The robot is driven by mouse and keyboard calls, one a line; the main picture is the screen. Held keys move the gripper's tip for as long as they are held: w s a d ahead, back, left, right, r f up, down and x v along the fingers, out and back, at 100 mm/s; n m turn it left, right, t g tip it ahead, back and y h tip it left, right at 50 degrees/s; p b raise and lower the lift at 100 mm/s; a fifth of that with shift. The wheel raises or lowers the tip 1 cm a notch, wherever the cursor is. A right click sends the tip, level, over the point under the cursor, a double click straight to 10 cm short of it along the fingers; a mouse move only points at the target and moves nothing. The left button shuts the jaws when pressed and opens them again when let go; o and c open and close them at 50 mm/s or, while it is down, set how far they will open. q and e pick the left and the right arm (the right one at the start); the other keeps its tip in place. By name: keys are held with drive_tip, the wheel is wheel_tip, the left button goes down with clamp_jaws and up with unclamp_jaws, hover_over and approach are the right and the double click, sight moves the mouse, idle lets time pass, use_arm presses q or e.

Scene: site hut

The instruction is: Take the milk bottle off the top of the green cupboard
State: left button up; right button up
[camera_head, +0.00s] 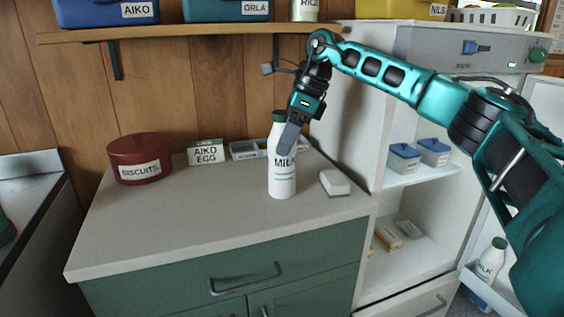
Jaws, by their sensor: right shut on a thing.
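A white milk bottle (283,183) with a dark green cap and a MILK label is upright at the top of the green cupboard (130,239). My right gripper (288,138) reaches down from above and is shut on the bottle's upper part. The gripper hides part of the bottle's neck and cap. I cannot tell whether the bottle's base touches the pale top or is just above it. My left gripper is not in view.
A red biscuit tin (140,165), an AIKO EGG box (205,152), a grey tray (245,149) and a small white block (334,183) are on the cupboard. A shelf (200,31) hangs above. The open fridge (380,120) stands right, with another milk bottle (489,263) in its door. The cupboard's front is clear.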

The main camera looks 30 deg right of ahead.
clamp_jaws()
drive_tip(key=shift+r, duration=0.2)
